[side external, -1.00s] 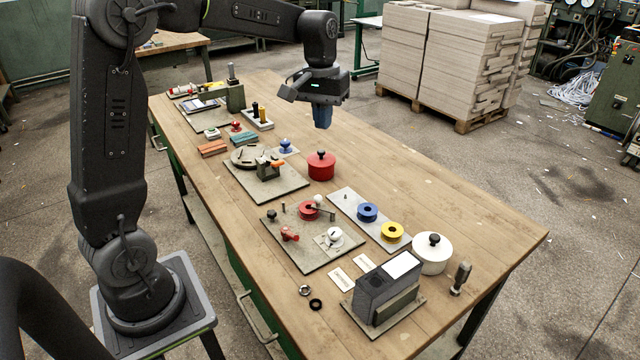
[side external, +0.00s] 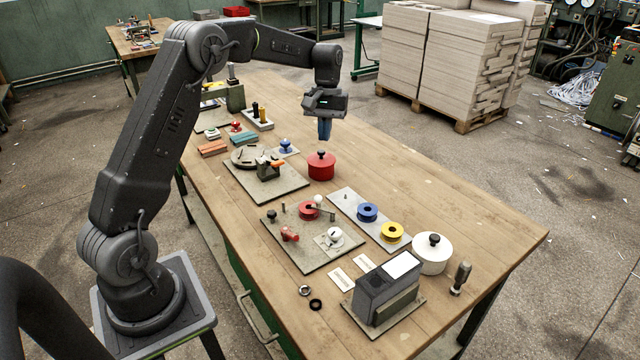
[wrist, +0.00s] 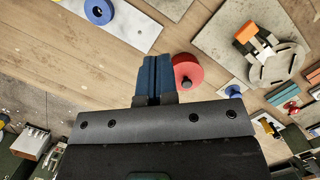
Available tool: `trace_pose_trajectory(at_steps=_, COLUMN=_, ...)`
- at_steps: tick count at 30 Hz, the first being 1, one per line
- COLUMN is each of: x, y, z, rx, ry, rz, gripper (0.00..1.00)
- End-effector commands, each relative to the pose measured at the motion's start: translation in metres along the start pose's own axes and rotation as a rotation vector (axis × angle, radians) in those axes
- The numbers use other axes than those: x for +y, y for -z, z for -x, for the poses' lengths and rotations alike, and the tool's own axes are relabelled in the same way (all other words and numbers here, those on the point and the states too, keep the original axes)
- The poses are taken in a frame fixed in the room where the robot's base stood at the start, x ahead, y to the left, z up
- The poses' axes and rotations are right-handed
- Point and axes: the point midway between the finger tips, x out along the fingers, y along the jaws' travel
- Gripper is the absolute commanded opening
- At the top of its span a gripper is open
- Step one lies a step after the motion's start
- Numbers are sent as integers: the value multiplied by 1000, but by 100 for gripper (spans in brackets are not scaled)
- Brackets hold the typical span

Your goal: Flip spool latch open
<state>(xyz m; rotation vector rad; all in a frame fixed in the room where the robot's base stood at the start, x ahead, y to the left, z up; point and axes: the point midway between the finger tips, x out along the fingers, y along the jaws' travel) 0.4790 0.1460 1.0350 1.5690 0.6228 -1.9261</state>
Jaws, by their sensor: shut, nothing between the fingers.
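A grey feeder plate (side external: 318,256) lies on the bench. It carries a red spool (side external: 307,211) with a grey latch bar (side external: 323,212) at its right side and a pale ball knob (side external: 318,200) close by. Whether the bar crosses the spool is too small to tell. My gripper (side external: 324,138) has blue fingers, shut and empty, in the air beyond the plate, over the bench near the red lidded pot (side external: 321,167). The fingers also show in the wrist view (wrist: 153,59), left of the red pot (wrist: 187,72). The latch is not clearly visible in the wrist view.
A strip with a blue spool (side external: 367,212) and a yellow spool (side external: 392,232) lies right of the plate. A white lidded pot (side external: 432,255) and a dark grey box (side external: 387,291) stand nearer. The bench's right side is clear.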

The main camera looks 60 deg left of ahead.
Motion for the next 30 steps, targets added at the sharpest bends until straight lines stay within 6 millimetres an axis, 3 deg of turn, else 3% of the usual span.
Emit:
trace_pose_trajectory(at_steps=5, x=0, y=-1, z=-21, rx=-5, ry=2, rz=-1, gripper=0)
trace_pose_trajectory(at_steps=17, x=0, y=-2, z=-103, rx=-6, ry=3, rz=-2, gripper=0)
trace_pose_trajectory(at_steps=24, x=0, y=-24, z=-121, rx=-2, ry=1, rz=-1, gripper=0)
trace_pose_trajectory(at_steps=30, x=0, y=-29, z=-126, rx=0, ry=0, rz=-1, gripper=0)
